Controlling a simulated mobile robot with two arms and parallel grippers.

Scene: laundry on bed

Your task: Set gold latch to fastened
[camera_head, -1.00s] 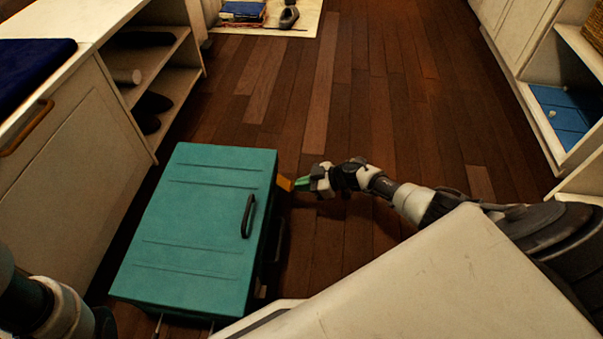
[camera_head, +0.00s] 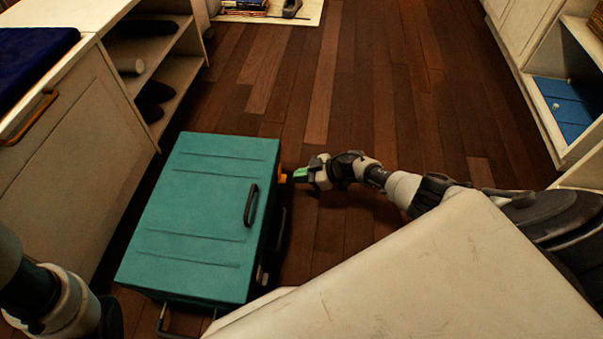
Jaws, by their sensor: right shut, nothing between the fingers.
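A teal case (camera_head: 200,215) with a dark handle (camera_head: 251,205) on its top face lies on the wooden floor, left of centre. A gold latch (camera_head: 282,178) shows small on its right side, near the far corner. My right gripper (camera_head: 296,175) is shut, with its green-tipped fingers pointing left at the latch. The tips are very close to the latch; I cannot tell whether they touch it. The latch's exact position is too small to read. My left arm shows at the lower left corner, but its gripper is out of view.
An open shelf unit (camera_head: 176,75) with dark shoes stands at the left, under a white top with a dark blue cloth (camera_head: 32,62). A cabinet with a blue box (camera_head: 566,108) is at the right. The floor beyond the case is clear up to a pale rug (camera_head: 305,14).

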